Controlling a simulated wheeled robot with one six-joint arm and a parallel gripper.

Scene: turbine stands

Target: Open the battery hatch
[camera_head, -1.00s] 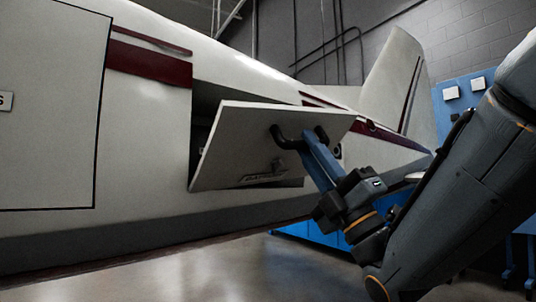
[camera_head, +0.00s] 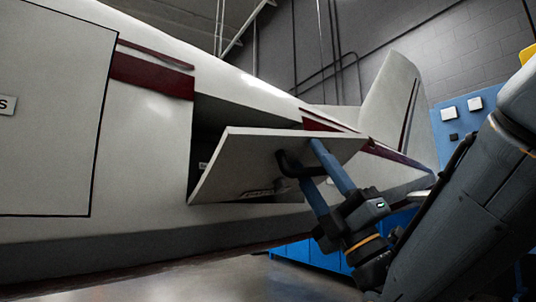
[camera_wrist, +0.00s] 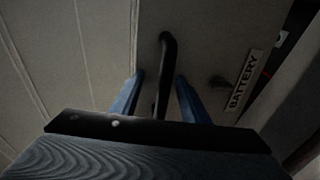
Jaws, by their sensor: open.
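The battery hatch (camera_head: 245,165) is a pale panel standing open on the aircraft's side, its top edge swung outward and its lower edge at the opening. A dark bar handle (camera_head: 288,165) is on its face; it also shows in the wrist view (camera_wrist: 167,60). A "BATTERY" label (camera_wrist: 240,82) is on the panel. My gripper (camera_head: 309,162) is open, its blue fingers apart at the handle. In the wrist view, the handle is between the fingers (camera_wrist: 160,90) with gaps on both sides. Whether a finger touches the panel cannot be told.
The dark opening (camera_head: 235,116) behind the hatch is partly visible above the panel. The white fuselage (camera_head: 150,160) fills the left, with a closed outlined panel (camera_head: 50,110). Blue cabinets (camera_head: 300,252) stand low behind my arm. Bare floor (camera_head: 200,278) lies below the fuselage.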

